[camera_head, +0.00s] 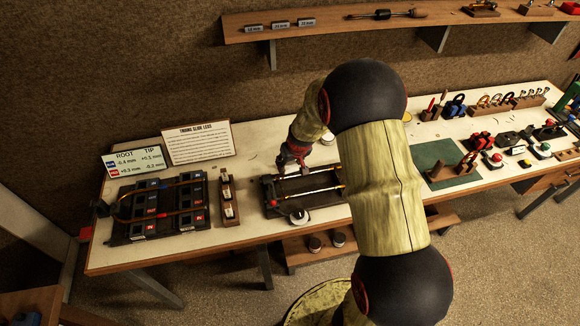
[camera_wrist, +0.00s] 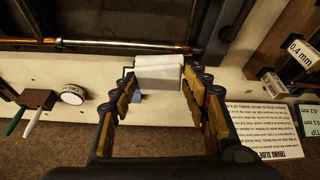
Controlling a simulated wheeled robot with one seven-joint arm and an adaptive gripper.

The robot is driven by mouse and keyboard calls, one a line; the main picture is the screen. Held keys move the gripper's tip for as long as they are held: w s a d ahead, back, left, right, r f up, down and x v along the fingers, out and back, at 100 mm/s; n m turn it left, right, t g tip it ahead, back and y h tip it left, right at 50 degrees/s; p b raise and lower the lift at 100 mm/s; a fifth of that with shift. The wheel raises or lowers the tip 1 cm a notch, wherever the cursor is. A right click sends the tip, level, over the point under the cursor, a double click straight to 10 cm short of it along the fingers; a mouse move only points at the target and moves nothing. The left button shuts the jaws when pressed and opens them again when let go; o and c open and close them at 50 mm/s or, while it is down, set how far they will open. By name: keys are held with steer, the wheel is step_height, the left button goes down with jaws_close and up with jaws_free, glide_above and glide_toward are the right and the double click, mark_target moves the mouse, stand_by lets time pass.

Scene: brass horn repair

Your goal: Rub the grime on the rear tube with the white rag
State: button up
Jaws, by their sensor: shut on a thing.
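My gripper (camera_head: 292,165) is over the left part of a dark slide rack (camera_head: 272,200) on the bench. In the wrist view my gripper (camera_wrist: 160,80) is shut on the white rag (camera_wrist: 158,68), a small pale block-like piece between the fingertips. The rear tube (camera_wrist: 110,44) runs across the wrist view just beyond the rag, with a brownish, darker stretch near its right end. It also shows in the head view (camera_head: 318,175). The rag is close to the tube; I cannot tell if they touch. My arm hides the rack's right end in the head view.
A dark tray with a curved brass slide (camera_head: 160,216) and a small wooden block rack (camera_head: 228,197) stand to the left. Placards (camera_head: 198,143) stand at the back. A round white-topped tin (camera_wrist: 73,95) sits behind the rack. A green mat (camera_head: 432,155) lies to the right.

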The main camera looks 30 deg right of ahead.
steer(key=shift+d+r+p, duration=0.1)
steer(key=shift+r+p, duration=0.7)
steer(key=shift+r, duration=0.95)
